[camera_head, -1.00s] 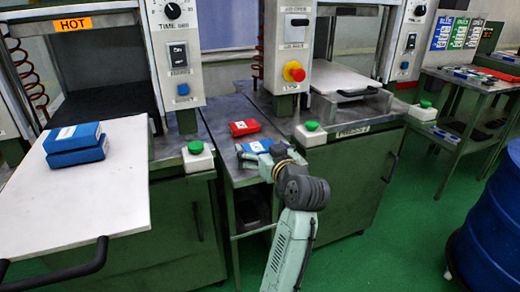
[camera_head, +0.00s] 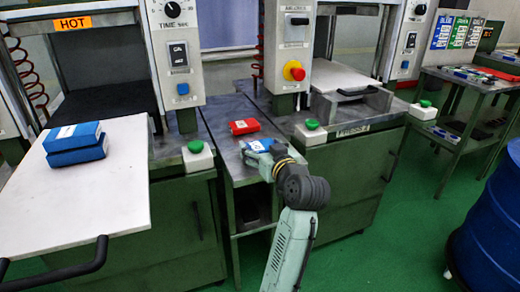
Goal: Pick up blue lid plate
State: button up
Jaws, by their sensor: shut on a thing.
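A blue lid plate (camera_head: 259,145) with a pale label lies at the narrow metal table between the two presses. It is partly hidden behind my gripper (camera_head: 256,156). My gripper is at the plate's near side and shut on it; the fingertips are small and hard to make out. I cannot tell whether the plate touches the table top. A stack of blue mould plates (camera_head: 75,144) sits on the white pull-out tray (camera_head: 110,205) of the left press.
A red plate (camera_head: 244,127) lies just behind on the metal table (camera_head: 222,122). Green buttons on boxes (camera_head: 197,156) and (camera_head: 311,133) flank it. A blue drum (camera_head: 490,225) and a parts rack (camera_head: 470,115) stand at right. Green floor between is free.

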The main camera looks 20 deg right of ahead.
aim_at(261, 149)
jog(key=shift+r, duration=0.1)
jog(key=shift+r, duration=0.4)
notch_tip(261, 149, up, 3)
jog(key=shift+s+a+f, duration=0.1)
jog(key=shift+s+a, duration=0.05)
jog(key=s+a+r+b, duration=0.1)
jog(key=s+a+b, duration=0.8)
jog(key=s, duration=0.3)
jog(key=shift+s+b, duration=0.3)
jog(key=shift+b, duration=0.2)
